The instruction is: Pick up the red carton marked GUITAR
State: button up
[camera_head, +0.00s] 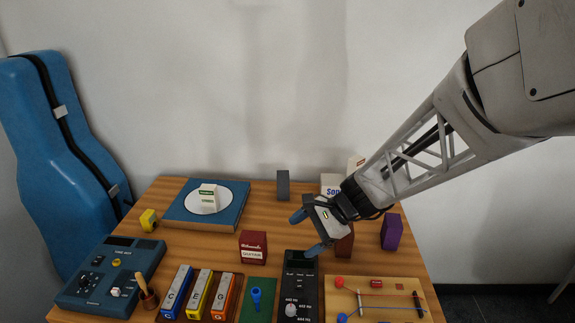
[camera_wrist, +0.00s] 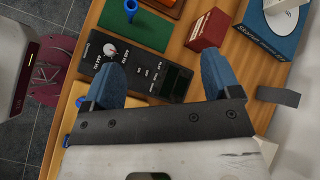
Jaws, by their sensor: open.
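The red carton marked GUITAR (camera_head: 253,247) stands upright on the wooden table, near its middle, with a white label band on its front. It also shows in the wrist view (camera_wrist: 207,29), at the top, beyond the right finger. My gripper (camera_head: 308,233) is open and empty, above the table and to the right of the carton, apart from it. Its two blue fingers are spread in the wrist view (camera_wrist: 160,72), with the black device below and between them. Another reddish-brown box (camera_head: 345,245) is partly hidden behind my gripper.
The black device with a knob (camera_head: 299,285) lies right of the carton. Chime bars marked C, E, G (camera_head: 199,292) and a green board with a blue peg (camera_head: 257,300) lie in front. A grey block (camera_head: 283,185) and purple box (camera_head: 391,232) stand around. Table between is clear.

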aim_at(254, 236)
jog(key=w+a+f+m+t+y, duration=0.2)
jog(key=w+a+f+m+y, duration=0.2)
jog(key=w+a+f+m, duration=0.4)
jog(key=w+f, duration=0.3)
jog(key=shift+w+a, duration=0.15)
jog(key=shift+w, duration=0.05)
jog(key=shift+a, duration=0.1)
jog(key=shift+x, duration=1.2)
jog(key=shift+a+f, duration=0.1)
jog(key=shift+a, duration=0.05)
jog(key=shift+x, duration=2.4)
jog(key=shift+s+a, duration=0.1)
